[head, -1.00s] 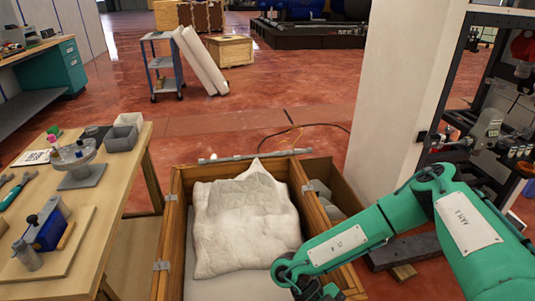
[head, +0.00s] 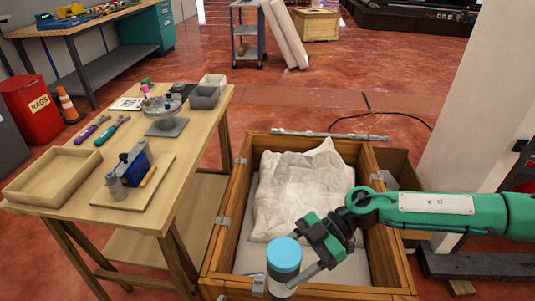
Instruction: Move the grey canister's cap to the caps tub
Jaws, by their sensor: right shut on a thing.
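My right gripper (head: 303,274) is at the bottom centre, shut on a grey canister (head: 281,290) that has a light blue cap (head: 284,254) on its top. The fingers reach it from the right, just below the cap. The canister looks upright, in front of the crate's near left part; its bottom is cut off by the picture's edge. Two small open tubs, one dark grey (head: 204,98) and one light grey (head: 213,81), stand at the table's back right corner; I cannot tell which is the caps tub. My left gripper is out of view.
A wooden crate (head: 233,201) with a white padded sheet (head: 300,190) stands right of the wooden table (head: 150,232).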

